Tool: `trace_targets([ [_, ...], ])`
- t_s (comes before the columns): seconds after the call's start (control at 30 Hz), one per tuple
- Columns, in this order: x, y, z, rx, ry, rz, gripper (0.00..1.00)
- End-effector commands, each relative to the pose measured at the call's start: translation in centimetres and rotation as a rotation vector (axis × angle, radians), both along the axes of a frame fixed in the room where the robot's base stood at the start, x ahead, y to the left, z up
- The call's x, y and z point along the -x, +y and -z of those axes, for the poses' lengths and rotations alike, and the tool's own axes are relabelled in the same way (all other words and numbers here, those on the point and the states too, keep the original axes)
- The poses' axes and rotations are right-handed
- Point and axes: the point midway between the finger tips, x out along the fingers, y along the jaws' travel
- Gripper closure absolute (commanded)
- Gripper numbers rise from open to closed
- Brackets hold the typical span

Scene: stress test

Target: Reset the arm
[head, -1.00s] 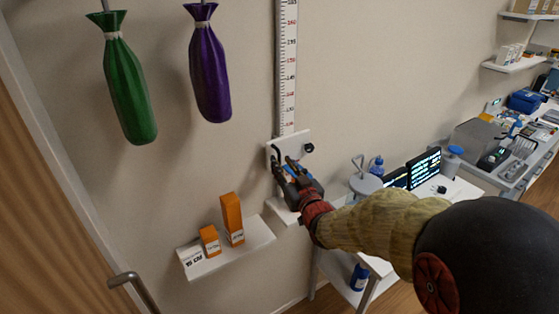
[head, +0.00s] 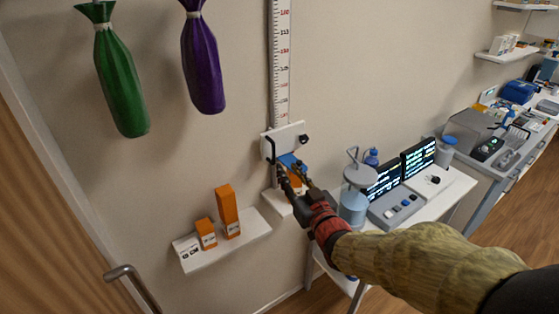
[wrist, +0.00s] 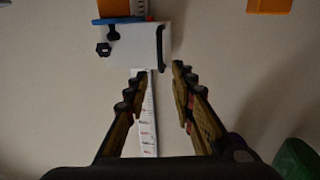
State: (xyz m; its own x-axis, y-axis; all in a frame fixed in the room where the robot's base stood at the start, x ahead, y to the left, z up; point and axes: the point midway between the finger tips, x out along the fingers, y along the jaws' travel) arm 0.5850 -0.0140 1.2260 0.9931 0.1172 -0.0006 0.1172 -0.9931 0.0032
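My gripper (head: 298,172) reaches toward the wall in the head view, in front of a white wall plate (head: 284,138) with a black hook and a black knob. In the wrist view my gripper (wrist: 158,74) has its two fingers spread apart with nothing held between them. The wall plate (wrist: 135,47) shows beyond the fingertips there. A blue piece (head: 289,160) and an orange box (head: 295,181) are just below the plate, partly hidden by my fingers. Both also appear at the top of the wrist view.
A ruler strip (head: 281,65) runs up the wall above the plate. Green (head: 121,85) and purple (head: 204,65) bags hang at upper left. A small shelf (head: 250,232) holds orange boxes. A white table (head: 450,190) with screens and a canister stands to the right.

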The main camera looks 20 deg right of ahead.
Motion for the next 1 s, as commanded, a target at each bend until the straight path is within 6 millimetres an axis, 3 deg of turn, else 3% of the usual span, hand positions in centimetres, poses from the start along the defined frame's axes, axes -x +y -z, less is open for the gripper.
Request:
trace_targets([
  [0.17,0.0,-0.2,0.9,0.015,0.032,0.007,0.75],
  [0.27,0.2,-1.0,3.7,0.038,0.134,0.034,0.75],
  [0.33,0.9,-1.9,6.9,0.054,0.252,0.067,0.75],
  [0.47,3.6,-3.8,11.6,0.083,0.482,0.133,0.75],
  [0.6,7.8,-5.0,14.1,0.099,0.702,0.185,0.75],
  [0.7,11.3,-5.1,14.6,0.103,0.844,0.208,0.75],
  [0.87,17.7,-4.3,13.8,0.093,1.043,0.217,0.75],
  [1.0,22.9,-2.7,12.0,0.076,1.166,0.2,0.75],
])
